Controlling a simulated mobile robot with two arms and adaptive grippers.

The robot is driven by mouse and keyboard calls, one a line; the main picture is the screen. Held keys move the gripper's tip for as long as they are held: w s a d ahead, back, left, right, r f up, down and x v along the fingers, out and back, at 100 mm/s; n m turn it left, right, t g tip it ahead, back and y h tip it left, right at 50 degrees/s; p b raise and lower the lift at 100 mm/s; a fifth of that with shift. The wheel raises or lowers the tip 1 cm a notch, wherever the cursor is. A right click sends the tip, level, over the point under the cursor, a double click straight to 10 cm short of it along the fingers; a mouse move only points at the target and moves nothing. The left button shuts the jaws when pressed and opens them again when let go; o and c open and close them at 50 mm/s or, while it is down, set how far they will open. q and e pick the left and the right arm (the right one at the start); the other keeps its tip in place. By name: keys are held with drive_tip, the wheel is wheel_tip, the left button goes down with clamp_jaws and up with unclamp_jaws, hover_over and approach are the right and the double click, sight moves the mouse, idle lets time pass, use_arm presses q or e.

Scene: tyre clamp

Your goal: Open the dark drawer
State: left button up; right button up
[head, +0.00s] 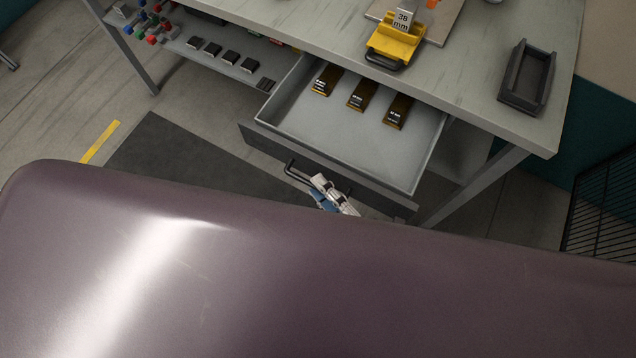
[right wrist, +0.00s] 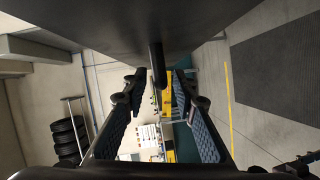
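The dark drawer (head: 262,139) stands pulled well out from under the workbench, its grey inside in plain view. Three dark-and-yellow boxes (head: 362,92) lie in it. Its black bar handle (head: 289,170) is on the front. My right gripper (head: 322,185) is at the handle in the head view, partly hidden below. In the right wrist view my right gripper (right wrist: 160,90) has its two fingers apart, with the handle bar (right wrist: 157,65) between them and a gap on both sides. The dark drawer front (right wrist: 130,30) fills the top there. My left gripper is not in view.
The workbench top (head: 470,65) bears a yellow clamp (head: 396,42) and a dark tray (head: 527,78). Small dark items lie on a lower shelf (head: 222,42) to the left. A dark mat (head: 170,150) lies on the floor; a black wire rack (head: 605,205) stands at right.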

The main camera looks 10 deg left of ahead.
drive_tip(key=v, duration=1)
drive_tip(key=shift+s+d, duration=0.15)
